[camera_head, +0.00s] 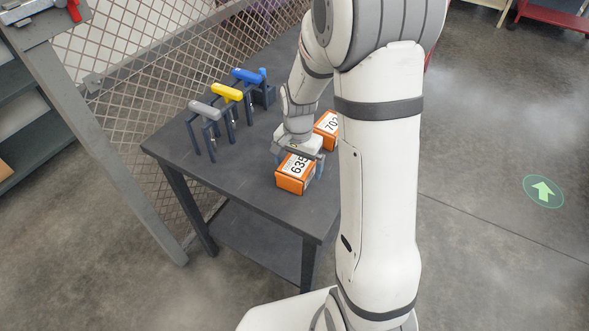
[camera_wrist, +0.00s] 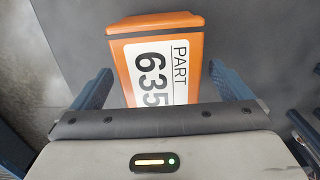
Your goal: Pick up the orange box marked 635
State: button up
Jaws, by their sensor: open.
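The orange box marked 635 (camera_head: 291,183) sits on the dark table near its front edge. It has a white label on top reading PART 635, and it also shows in the wrist view (camera_wrist: 124,44). My gripper (camera_head: 301,167) is over the box. In the wrist view my gripper (camera_wrist: 160,84) is open, with one blue finger on each side of the box and a gap visible beside it. The near end of the box is hidden under the gripper body. I cannot tell exactly how low the fingertips are.
A second orange box marked 702 (camera_head: 327,126) stands just behind, partly hidden by my arm. A rack with grey, yellow (camera_head: 227,92) and blue handled tools stands at the table's left. A mesh fence (camera_head: 150,95) runs behind. The table (camera_head: 240,175) is clear left of the box.

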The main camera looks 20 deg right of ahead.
notch_tip(320, 180, down, 2)
jog(key=shift+f, duration=0.15)
jog(key=c, duration=1.4)
